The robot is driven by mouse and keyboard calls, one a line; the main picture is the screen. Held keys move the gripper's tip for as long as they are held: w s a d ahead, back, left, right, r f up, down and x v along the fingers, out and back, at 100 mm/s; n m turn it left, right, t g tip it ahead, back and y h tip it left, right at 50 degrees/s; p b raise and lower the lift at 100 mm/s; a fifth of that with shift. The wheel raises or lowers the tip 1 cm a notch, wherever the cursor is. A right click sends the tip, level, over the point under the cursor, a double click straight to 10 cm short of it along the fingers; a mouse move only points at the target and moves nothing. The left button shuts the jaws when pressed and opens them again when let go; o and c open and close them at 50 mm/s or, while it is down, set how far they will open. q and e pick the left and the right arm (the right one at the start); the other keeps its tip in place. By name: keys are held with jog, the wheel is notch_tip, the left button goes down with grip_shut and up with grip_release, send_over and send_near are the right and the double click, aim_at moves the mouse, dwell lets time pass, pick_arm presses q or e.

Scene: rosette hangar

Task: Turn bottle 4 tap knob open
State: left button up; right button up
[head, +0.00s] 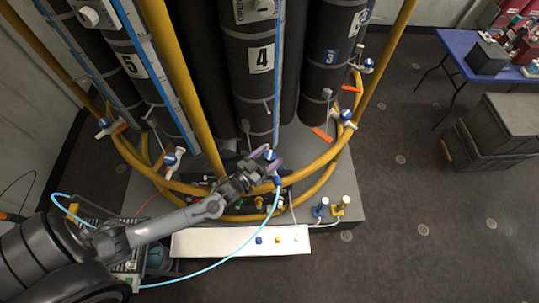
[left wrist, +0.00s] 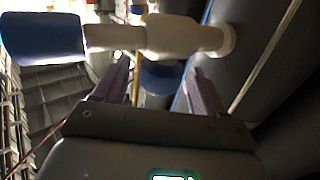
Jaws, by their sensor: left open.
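Bottle 4 (head: 250,95) is a tall black cylinder with a white label reading 4, in the middle of the head view. A blue and white tap knob (head: 270,155) shows low in front of it, beside my left gripper (head: 266,155). In the left wrist view my left gripper (left wrist: 159,66) is open with its two purple fingers apart. A round blue part (left wrist: 160,76) shows between the fingers. Contact cannot be told.
Yellow curved rails (head: 325,157) ring the bottles at the front. Bottle 5 (head: 150,85) and bottle 3 (head: 325,70) stand on either side, with other taps below. A white panel (head: 205,243) lies in front. A blue table (head: 455,45) and grey crates (head: 490,135) stand at right; open floor lies between.

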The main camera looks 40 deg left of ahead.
pick_arm(q)
jog(key=shift+w, duration=0.35)
jog(key=c, duration=1)
jog(key=shift+o, duration=0.2)
jog(key=shift+d+n+y, duration=0.15)
jog(key=shift+n+y, duration=0.75)
jog(key=shift+y, duration=0.5)
jog(key=shift+n+y, duration=0.7)
jog(key=shift+y, duration=0.4)
jog(key=o, duration=1)
jog(key=shift+c, duration=0.2)
